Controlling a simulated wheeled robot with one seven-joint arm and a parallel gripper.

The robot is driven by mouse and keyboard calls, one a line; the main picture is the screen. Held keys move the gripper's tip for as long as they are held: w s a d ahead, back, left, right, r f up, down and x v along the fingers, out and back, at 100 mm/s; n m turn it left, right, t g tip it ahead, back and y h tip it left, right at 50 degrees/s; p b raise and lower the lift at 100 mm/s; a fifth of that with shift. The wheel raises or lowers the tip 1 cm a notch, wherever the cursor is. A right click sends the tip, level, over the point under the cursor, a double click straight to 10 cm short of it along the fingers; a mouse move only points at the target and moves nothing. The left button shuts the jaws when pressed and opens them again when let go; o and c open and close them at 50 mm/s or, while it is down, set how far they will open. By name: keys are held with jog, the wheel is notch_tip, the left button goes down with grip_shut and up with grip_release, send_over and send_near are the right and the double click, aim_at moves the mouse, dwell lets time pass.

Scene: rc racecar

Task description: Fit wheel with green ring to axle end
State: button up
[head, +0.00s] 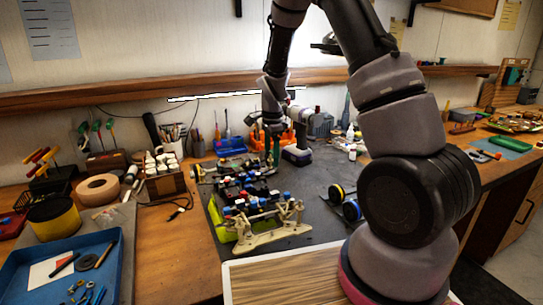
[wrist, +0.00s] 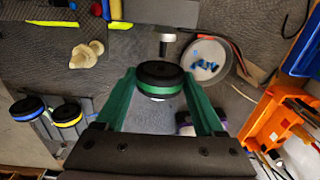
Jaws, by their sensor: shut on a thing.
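My gripper (wrist: 160,80) has green fingers and is shut on the black wheel with the green ring (wrist: 160,76), holding it between the fingertips. In the head view my gripper (head: 274,150) is at the far side of the car chassis (head: 262,238), pointing down; the wheel cannot be made out there. The chassis has cream suspension arms at its near end and blue and red parts on top. In the wrist view a short pale cylinder with a dark stem (wrist: 167,46) shows just beyond the wheel, apart from it in the picture. I cannot tell whether it is an axle end.
Wheels with a blue ring (wrist: 26,108) and a yellow ring (wrist: 67,114) sit on a rack left of my gripper in the wrist view. A round dish (wrist: 206,62) with blue parts and an orange bin (wrist: 272,118) are to the right. A cordless drill (head: 298,153) stands behind the chassis.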

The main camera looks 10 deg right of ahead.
jog(key=shift+s+a, duration=0.15)
jog(key=shift+a, duration=0.6)
jog(key=shift+s+a, duration=0.15)
jog(key=shift+a, duration=0.6)
jog(key=o, duration=1.3)
jog(key=r, duration=1.1)
jog(key=shift+s, duration=0.2)
jog(key=shift+f, duration=0.1)
